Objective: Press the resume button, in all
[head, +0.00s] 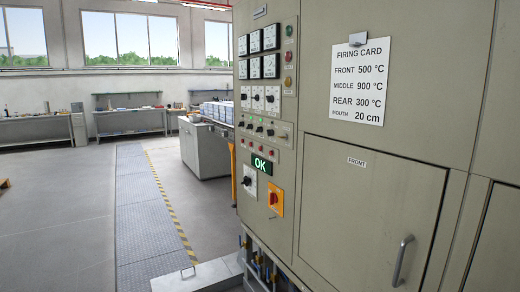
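The control panel (268,140) is on the narrow side of a large beige cabinet. A column at its upper right holds a green round button or lamp (289,30), a red one (289,56) and an amber one (288,82). Their small labels are too small to read, so I cannot tell which control is the resume button. Neither gripper shows in the head view.
A firing card (358,82) reads front 500, middle 900, rear 300 °C, mouth 20 cm. Below it is a closed door labelled "FRONT" (360,210) with a metal handle (402,260). A yellow-black striped floor line (172,215) runs left of the cabinet; floor there is open.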

